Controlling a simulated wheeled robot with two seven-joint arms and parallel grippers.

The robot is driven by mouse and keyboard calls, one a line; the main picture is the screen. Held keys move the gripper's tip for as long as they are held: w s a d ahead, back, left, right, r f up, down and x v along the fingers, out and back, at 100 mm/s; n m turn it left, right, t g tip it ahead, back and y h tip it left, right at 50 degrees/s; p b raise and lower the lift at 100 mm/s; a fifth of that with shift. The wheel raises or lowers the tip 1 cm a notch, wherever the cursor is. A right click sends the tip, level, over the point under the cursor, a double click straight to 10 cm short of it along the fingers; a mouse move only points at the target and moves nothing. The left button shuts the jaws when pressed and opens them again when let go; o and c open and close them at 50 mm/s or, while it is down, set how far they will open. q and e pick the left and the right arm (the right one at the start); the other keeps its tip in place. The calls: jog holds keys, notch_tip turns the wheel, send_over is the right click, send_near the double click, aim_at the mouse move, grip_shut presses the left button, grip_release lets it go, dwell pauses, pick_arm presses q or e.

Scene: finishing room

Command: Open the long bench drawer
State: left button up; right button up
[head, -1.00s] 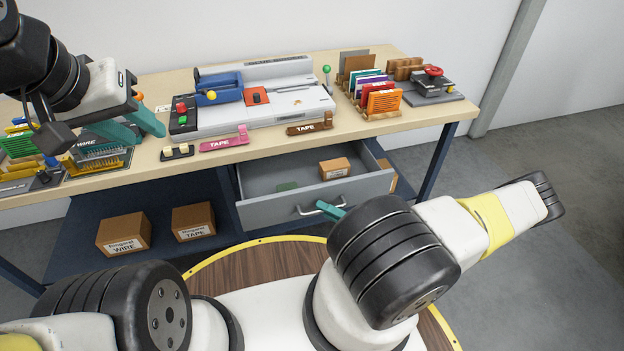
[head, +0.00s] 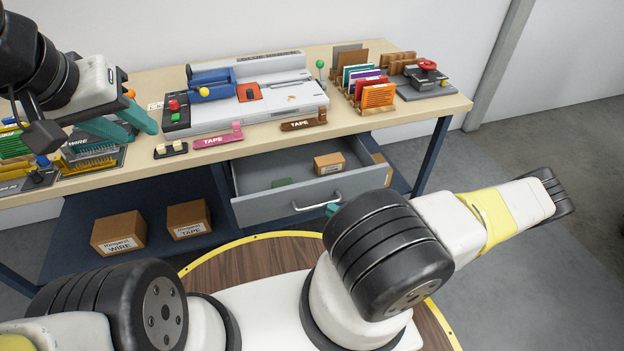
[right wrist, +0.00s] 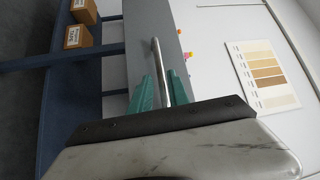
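The long grey bench drawer (head: 300,204) stands pulled out under the right half of the bench, its inside visible from above. Its pale bar handle (head: 322,200) is on the front panel. My right gripper (head: 333,209) is at the handle, mostly hidden behind my arm. In the right wrist view, its teal fingers (right wrist: 160,75) stand apart on either side of the handle bar (right wrist: 156,54), with gaps visible beside the bar. My left gripper (head: 143,135) is open and empty above the bench's left part.
The drawer holds a small cardboard box (head: 329,163) and a green item (head: 282,182). Two cardboard boxes (head: 118,233) (head: 188,219) sit on the lower shelf. A binding machine (head: 250,98), tape holders (head: 218,138) and a card rack (head: 375,100) crowd the bench top. Floor at the right is clear.

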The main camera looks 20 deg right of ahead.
jog(key=v, duration=0.2)
jog(key=shift+s+d, duration=0.2)
jog(key=shift+s, duration=0.1)
jog(key=a+r+n+g+h, duration=0.2)
jog(key=r+n+g+h, duration=0.2)
jog(key=r+g, duration=0.55)
jog(key=a+r+n+g+h, duration=0.25)
jog(key=r+n+g, duration=0.2)
jog(key=r, duration=1.05)
jog(key=s+a+r+t+h, duration=0.2)
jog(key=r, duration=0.4)
jog(key=s+a+r+t+h, duration=0.1)
jog(key=s+a+r+t, duration=0.1)
jog(key=r, duration=0.5)
jog(key=s+a+r+t+h, duration=0.2)
jog(key=s+r+t, duration=0.1)
jog(key=r, duration=0.4)
jog(key=shift+a+r+m+h, duration=0.15)
jog(key=shift+a+m+h, duration=0.2)
jog(key=shift+m, duration=0.1)
